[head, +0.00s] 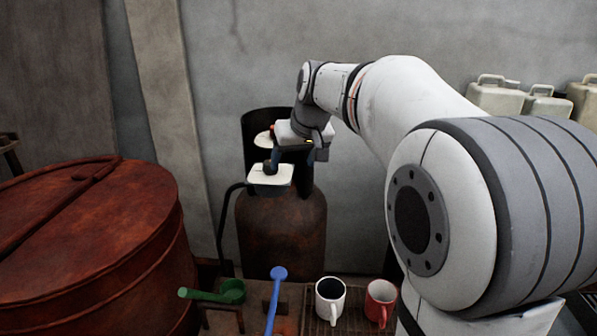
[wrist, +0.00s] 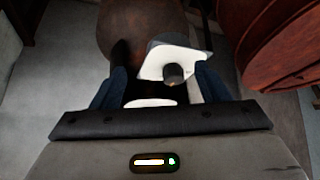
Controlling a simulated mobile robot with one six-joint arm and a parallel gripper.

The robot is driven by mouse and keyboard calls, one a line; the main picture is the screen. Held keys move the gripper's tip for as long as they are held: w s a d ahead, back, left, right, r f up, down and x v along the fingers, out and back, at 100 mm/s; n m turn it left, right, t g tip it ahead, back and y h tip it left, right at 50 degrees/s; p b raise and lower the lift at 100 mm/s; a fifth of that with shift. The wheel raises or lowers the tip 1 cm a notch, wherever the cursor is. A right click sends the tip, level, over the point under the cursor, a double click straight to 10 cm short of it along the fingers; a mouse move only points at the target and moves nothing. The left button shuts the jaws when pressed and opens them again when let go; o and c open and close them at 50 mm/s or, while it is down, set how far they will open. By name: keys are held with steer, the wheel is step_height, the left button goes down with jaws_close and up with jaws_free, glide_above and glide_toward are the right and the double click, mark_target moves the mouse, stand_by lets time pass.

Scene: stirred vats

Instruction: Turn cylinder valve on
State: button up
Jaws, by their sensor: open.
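The rusty brown gas cylinder (head: 280,235) stands upright against the wall, with a dark curved collar (head: 258,128) at its top. A pale plate-like fitting (head: 283,181) with a dark round knob (head: 269,168) sits at its top; which part is the valve handle is unclear. My gripper (head: 303,157) is at the cylinder top, partly hiding the fittings. In the wrist view my gripper (wrist: 163,74) is open, and the pale fitting (wrist: 158,66) and dark knob (wrist: 172,76) appear between its blue fingers. Contact cannot be told.
A large rusty vat (head: 85,245) stands at the left. A front table holds a green ladle (head: 230,291), a blue long-handled tool (head: 278,273), a white mug (head: 330,300) and a red mug (head: 380,302). A dark hose (head: 222,230) runs beside the cylinder. Pale canisters (head: 495,97) stand at the right.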

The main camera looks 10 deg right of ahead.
steer(key=shift+g, duration=0.3)
steer(key=s, duration=0.1)
steer(key=s+f, duration=0.1)
steer(key=s, duration=0.3)
steer(key=shift+a+f, duration=0.2)
steer(key=shift+f, duration=0.1)
steer(key=shift+w, duration=0.1)
